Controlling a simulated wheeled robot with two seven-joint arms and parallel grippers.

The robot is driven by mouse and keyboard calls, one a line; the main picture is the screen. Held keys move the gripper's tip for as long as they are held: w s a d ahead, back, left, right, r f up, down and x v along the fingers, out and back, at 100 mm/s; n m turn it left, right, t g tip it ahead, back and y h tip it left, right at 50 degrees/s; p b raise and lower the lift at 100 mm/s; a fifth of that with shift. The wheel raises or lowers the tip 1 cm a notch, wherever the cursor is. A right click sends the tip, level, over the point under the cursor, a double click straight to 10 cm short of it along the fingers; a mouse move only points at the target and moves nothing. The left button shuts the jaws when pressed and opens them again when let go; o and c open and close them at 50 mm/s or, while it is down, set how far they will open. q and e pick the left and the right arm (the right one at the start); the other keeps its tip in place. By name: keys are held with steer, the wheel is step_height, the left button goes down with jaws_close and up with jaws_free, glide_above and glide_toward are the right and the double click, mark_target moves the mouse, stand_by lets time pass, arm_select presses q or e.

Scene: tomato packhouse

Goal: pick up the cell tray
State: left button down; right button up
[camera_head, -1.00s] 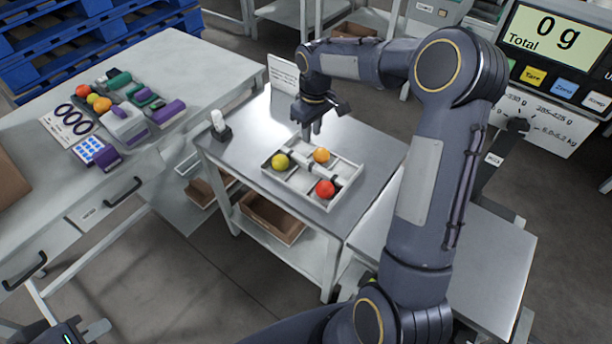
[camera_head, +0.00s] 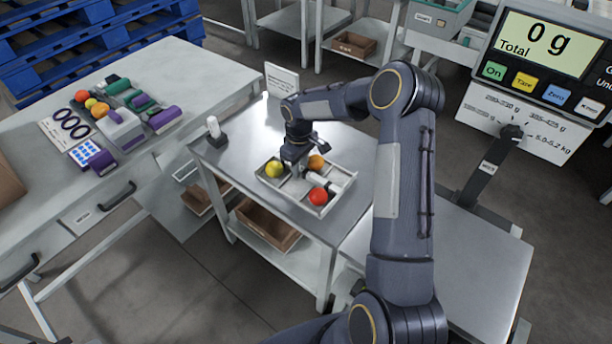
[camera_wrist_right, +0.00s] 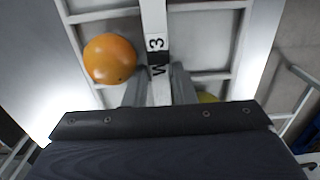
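The cell tray (camera_head: 322,211) is a pale, shallow, divided tray on the small metal table. It holds a yellow tomato (camera_head: 274,169), an orange tomato (camera_head: 316,162) and a red tomato (camera_head: 318,196) in separate cells. My right gripper (camera_head: 290,172) is low over the tray's middle. In the right wrist view, its two fingers (camera_wrist_right: 159,84) straddle the tray's central bar (camera_wrist_right: 154,18), which bears a black-and-white label. The fingers look open, with the bar between them; whether they touch it I cannot tell. The orange tomato (camera_wrist_right: 110,58) lies beside one finger. My left gripper is out of view.
A small white-topped device (camera_head: 215,130) stands at the table's left corner, and a white sign (camera_head: 282,78) stands behind. A scale display (camera_head: 545,45) reads 0 g at the upper right. The left bench (camera_head: 200,75) carries tomatoes and packing items.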

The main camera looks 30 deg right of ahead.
steer(key=shift+f, duration=0.2)
stand_by(0.5)
jaws_close()
